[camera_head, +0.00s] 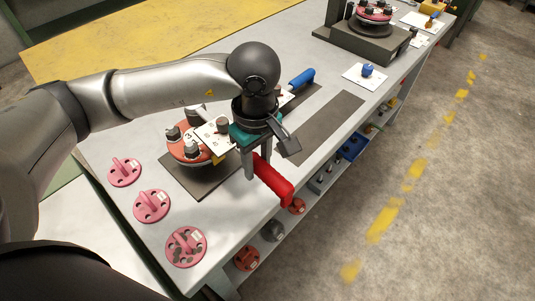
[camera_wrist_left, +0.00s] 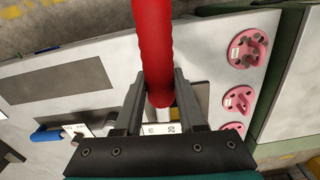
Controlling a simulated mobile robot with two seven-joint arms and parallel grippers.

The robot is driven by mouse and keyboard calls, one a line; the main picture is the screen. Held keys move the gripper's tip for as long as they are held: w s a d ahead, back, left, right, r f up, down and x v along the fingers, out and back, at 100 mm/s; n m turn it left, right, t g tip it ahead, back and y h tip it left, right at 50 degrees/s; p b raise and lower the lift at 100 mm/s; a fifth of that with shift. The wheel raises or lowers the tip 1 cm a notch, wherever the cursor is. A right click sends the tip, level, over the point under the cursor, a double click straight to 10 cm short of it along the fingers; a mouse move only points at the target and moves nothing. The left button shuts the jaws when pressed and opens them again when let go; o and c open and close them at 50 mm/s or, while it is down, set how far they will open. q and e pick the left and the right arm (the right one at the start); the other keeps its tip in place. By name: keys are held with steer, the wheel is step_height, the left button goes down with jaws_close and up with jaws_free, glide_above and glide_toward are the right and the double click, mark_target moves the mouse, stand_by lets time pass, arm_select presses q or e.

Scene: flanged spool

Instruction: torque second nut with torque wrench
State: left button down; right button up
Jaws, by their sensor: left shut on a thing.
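My left gripper (camera_head: 257,166) is shut on the red handle of the torque wrench (camera_head: 275,184), beside the near flanged spool. In the left wrist view the red handle (camera_wrist_left: 153,45) runs between the two fingers of the gripper (camera_wrist_left: 160,103). The orange-red flange (camera_head: 177,151) sits on a dark plate and carries several dark nuts (camera_head: 191,150) with white tags. My wrist and gripper hide part of the spool and the wrench's working end, so I cannot tell whether it sits on a nut. My right gripper is not in view.
Three pink discs with handles (camera_head: 151,206) lie at the front left of the bench. A blue-handled tool (camera_head: 302,78) lies behind my gripper. A dark mat (camera_head: 330,125) is bare to the right. Another spool on a dark stand (camera_head: 366,40) is at the far end.

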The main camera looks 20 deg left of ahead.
arm_select(q)
steer(key=shift+s+a+r+m, duration=0.1)
steer(key=shift+s+a+m, duration=0.3)
steer(key=shift+s, duration=0.3)
steer(key=shift+s+a+m+b, duration=0.6)
steer(key=shift+s+a, duration=0.15)
steer(key=shift+s, duration=0.2)
steer(key=shift+s+a+m+b, duration=0.6)
steer(key=shift+s+a, duration=0.1)
steer(key=shift+s, duration=0.25)
steer(key=s+a+m+b, duration=0.2)
steer(key=s+a, duration=0.1)
steer(key=shift+a, duration=0.35)
